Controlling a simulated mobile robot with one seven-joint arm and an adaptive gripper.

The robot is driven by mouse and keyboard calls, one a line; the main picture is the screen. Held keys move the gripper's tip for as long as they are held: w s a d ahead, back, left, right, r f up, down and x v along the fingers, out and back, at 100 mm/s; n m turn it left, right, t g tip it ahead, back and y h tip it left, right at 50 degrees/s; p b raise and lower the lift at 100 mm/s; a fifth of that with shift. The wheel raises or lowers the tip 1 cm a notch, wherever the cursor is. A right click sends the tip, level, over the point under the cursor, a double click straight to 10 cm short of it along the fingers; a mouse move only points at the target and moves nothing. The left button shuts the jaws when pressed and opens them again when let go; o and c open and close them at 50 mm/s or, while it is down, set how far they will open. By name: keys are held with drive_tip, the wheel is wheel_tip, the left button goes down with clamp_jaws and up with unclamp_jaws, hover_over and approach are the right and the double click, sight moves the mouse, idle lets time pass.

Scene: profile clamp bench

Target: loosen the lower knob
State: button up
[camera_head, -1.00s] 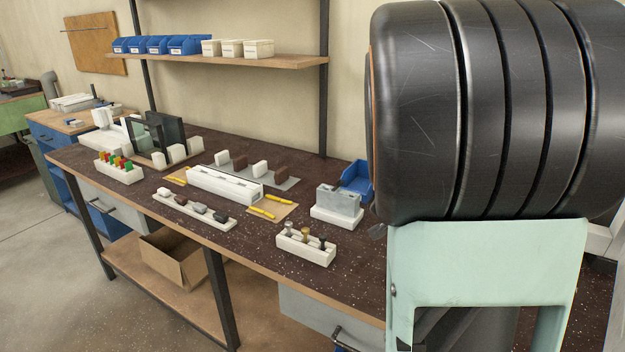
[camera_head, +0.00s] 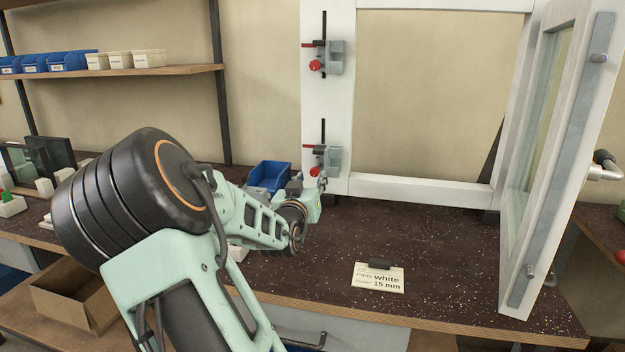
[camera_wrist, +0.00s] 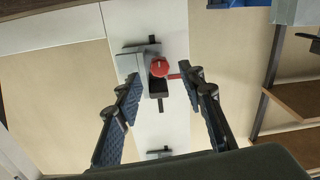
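The lower clamp (camera_head: 332,160) sits on the white window frame's left post, with a red knob (camera_head: 314,171) on its left side. In the wrist view, which is upside down, the red lower knob (camera_wrist: 160,67) lies ahead between the fingertips. My gripper (camera_wrist: 162,76) is open, with one dark finger on each side and gaps to the knob. I cannot tell whether the tips reach around it. In the head view my gripper (camera_head: 321,188) is just below and right of the knob, partly hidden by its own wrist.
An upper clamp (camera_head: 334,57) with its own red knob (camera_head: 315,66) is higher on the post. A blue bin (camera_head: 268,176) stands left of my wrist. A sash (camera_head: 545,150) hangs open at right. A label card (camera_head: 378,278) lies on the otherwise clear bench front.

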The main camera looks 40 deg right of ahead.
sight(314, 172)
drive_tip(key=shift+x, duration=1.6)
clamp_jaws()
